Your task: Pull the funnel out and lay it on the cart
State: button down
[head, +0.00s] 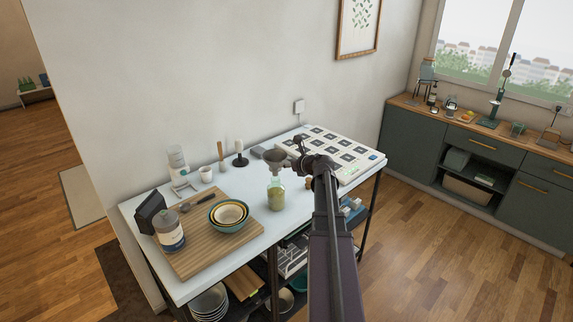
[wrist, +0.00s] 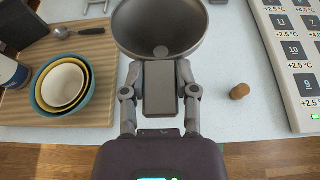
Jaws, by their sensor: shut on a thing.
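The grey funnel (head: 275,156) stands with its wide mouth up at the green-filled glass jar (head: 276,195) on the white-topped cart (head: 240,180). I cannot tell whether its spout is inside the jar's neck or just above it. My gripper (head: 293,152) reaches the funnel from the right in the head view. In the wrist view my gripper (wrist: 160,80) is shut on a grey block-like tab in front of the funnel's bowl (wrist: 160,25). The jar is hidden there, behind the funnel and gripper.
A wooden board (head: 190,245) with nested bowls (head: 229,214), a spoon and a canister lies on the cart's left. A panel of numbered tiles (head: 335,155) covers the right end. A cork (wrist: 239,91) lies right of my gripper. Bare top remains between board and panel.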

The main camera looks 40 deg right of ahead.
jog(key=shift+r+p, duration=0.7)
jog(key=shift+r, duration=0.15)
jog(key=shift+w+f, duration=0.1)
